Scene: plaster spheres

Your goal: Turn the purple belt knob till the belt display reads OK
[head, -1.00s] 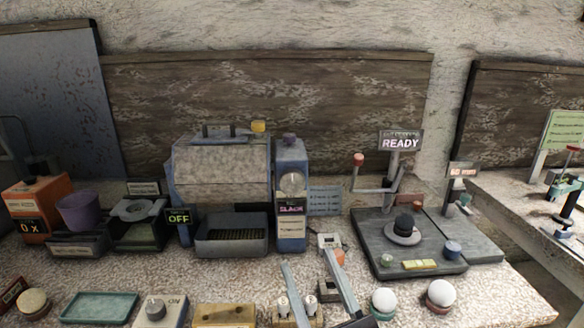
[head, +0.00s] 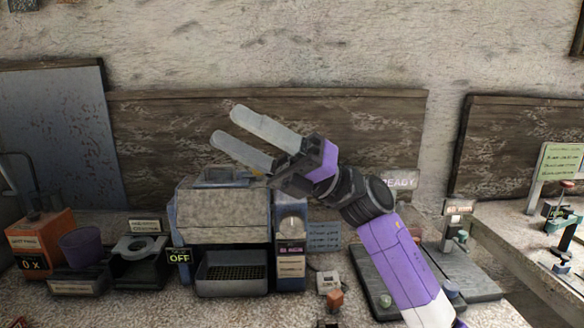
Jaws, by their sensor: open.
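The blue belt tower (head: 290,225) stands at the right end of the grey machine, with a round pale dial (head: 292,228) on its front. The belt display (head: 291,249) is below the dial; its small pinkish text is too blurred to read for certain now. The purple belt knob on top of the tower is hidden behind my gripper. My gripper (head: 224,124) is open and empty, its two pale fingers apart and pointing up and left. In the picture it lies above the grey machine, in front of the wooden backboard.
The grey machine (head: 222,215) has a tray in front and an OFF sign (head: 179,256) at its left. An orange box (head: 42,245) and a purple cup (head: 82,247) stand further left. My arm partly covers the READY sign (head: 400,180) and the dark platform (head: 372,285) at right.

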